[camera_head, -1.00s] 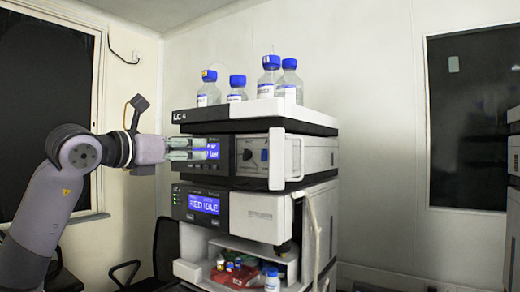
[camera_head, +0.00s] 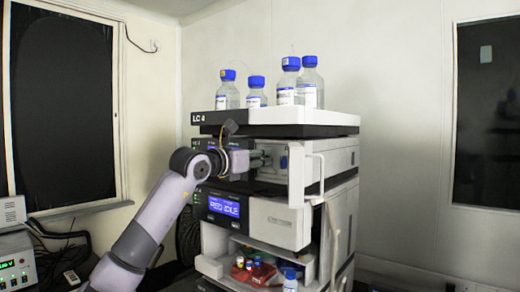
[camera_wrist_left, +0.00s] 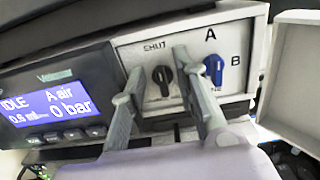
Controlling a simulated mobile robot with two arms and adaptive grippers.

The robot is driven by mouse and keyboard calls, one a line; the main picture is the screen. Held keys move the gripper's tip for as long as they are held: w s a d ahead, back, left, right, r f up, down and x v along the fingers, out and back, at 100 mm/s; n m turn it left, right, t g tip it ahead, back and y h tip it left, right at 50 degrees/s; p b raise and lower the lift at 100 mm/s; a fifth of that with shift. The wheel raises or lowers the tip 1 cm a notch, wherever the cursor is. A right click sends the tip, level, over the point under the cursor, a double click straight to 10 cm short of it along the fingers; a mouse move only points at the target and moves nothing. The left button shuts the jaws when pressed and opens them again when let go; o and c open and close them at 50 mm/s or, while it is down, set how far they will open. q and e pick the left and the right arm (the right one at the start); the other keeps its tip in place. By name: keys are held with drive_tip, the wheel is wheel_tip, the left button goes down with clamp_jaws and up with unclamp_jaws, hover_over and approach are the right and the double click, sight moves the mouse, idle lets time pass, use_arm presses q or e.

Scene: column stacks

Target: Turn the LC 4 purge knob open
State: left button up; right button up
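The LC 4 stack (camera_head: 262,116) stands in the middle of the head view. In the left wrist view its pump panel carries a black knob (camera_wrist_left: 162,77) under the label "SHUT", its handle near upright. A blue knob (camera_wrist_left: 214,70) sits to its right, between marks "A" and "B"; it also shows in the head view (camera_head: 284,162). My left gripper (camera_wrist_left: 158,68) is open in front of the panel, with one finger on each side of the black knob. I cannot tell whether the fingers touch it. In the head view the gripper (camera_head: 264,158) hides the black knob.
A display (camera_wrist_left: 52,106) reads "IDLE", "A air" and "0 bar". An open white door (camera_head: 318,172) stands right of the panel. Blue-capped bottles (camera_head: 290,82) stand on top of the stack. A lower module (camera_head: 278,222) shows "RED IDLE".

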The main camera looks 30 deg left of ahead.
use_arm(q)
drive_tip(key=shift+w, duration=0.25)
drive_tip(key=shift+c, duration=0.6)
clamp_jaws()
